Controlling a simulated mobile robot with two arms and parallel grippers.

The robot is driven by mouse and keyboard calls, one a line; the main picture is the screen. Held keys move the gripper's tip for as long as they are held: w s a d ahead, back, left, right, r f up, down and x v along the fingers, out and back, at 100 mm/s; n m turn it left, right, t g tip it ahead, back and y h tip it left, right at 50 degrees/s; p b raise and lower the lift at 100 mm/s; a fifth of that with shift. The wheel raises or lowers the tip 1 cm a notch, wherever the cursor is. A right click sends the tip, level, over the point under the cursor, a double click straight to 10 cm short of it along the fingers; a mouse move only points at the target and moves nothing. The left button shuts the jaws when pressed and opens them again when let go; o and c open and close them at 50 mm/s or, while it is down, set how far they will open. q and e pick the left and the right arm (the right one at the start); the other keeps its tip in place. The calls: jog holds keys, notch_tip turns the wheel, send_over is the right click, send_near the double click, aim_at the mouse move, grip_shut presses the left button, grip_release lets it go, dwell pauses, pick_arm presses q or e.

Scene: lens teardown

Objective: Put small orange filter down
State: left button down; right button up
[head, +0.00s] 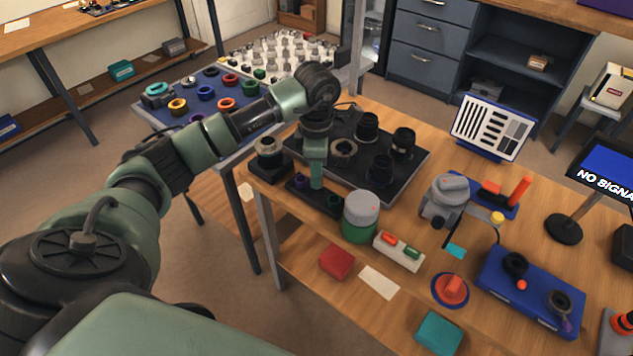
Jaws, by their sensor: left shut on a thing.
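My left gripper (316,186) points down over a narrow dark holder (318,198) at the near left edge of the wooden table. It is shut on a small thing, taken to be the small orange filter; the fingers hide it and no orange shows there. The fingertips are at or just above the holder; I cannot tell if they touch. A purple piece (299,182) sits in the holder left of the fingers and a dark green piece (333,202) right of them. My right gripper is not in view.
A black mat (408,178) with several dark lens parts lies behind the gripper. A grey-and-green jar (361,215) stands close on the right, a dark block with a ring (268,160) on the left. A blue mat (160,128) with coloured rings lies on another table.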

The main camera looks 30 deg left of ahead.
pick_arm(q)
notch_tip(320, 180, down, 4)
jog(key=shift+r, duration=0.15)
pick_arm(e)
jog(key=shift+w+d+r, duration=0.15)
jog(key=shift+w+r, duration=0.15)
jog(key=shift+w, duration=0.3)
pick_arm(q)
jog(key=shift+f, duration=0.2)
jog(key=c, duration=1.2)
grip_release()
jog(key=shift+o, duration=0.2)
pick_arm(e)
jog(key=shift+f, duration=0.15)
pick_arm(q)
jog(key=shift+r, duration=0.2)
notch_tip(320, 180, up, 12)
jog(key=shift+b, duration=0.75)
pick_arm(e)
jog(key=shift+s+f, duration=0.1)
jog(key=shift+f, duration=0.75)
